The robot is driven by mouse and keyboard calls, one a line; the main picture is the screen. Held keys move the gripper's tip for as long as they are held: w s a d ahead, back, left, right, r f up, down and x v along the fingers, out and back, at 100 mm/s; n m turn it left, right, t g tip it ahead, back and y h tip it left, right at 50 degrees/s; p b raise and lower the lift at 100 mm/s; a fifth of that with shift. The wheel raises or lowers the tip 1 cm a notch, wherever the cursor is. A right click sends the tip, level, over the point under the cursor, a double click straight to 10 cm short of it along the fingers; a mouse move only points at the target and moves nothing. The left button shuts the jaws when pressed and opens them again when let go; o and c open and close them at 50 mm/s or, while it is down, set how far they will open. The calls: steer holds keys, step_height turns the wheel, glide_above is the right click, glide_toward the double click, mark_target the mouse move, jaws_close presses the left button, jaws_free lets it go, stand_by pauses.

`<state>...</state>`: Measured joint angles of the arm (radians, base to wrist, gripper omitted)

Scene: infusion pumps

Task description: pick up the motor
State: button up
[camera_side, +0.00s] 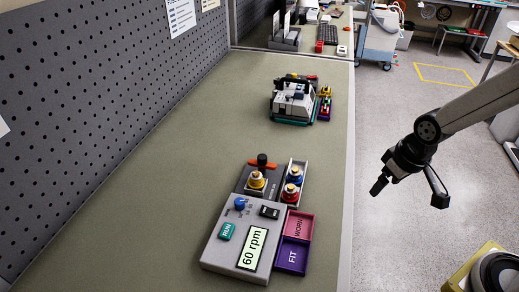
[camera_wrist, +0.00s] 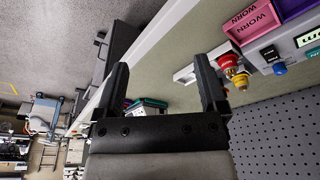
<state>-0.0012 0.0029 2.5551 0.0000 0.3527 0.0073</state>
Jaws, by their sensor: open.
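Several brass-based pieces with coloured tops stand by the pump station; I cannot tell for sure which is the motor.
The grey control box (camera_side: 225,243) reads 60 rpm. Beside it are the pink WORN bin (camera_side: 300,219) and purple FIT bin (camera_side: 293,256). A second device (camera_side: 292,100) stands farther back. A perforated panel (camera_side: 100,90) borders the left. The bench (camera_side: 150,190) has clear space.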

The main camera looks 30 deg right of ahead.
steer(key=w+a+r+m+g, duration=0.1)
steer(key=w+a+m, duration=0.3)
steer(key=w, duration=0.3)
steer(key=w+a+m, duration=0.3)
steer(key=w, duration=0.4)
steer(key=m+g, duration=0.2)
steer(key=m, duration=0.7)
glide_above(256, 173)
steer(key=shift+s+a+f, duration=0.1)
steer(key=shift+f, duration=0.8)
steer(key=shift+f, duration=0.1)
steer(key=shift+f, duration=1.2)
steer(key=shift+f, duration=0.1)
steer(key=shift+f, duration=2.5)
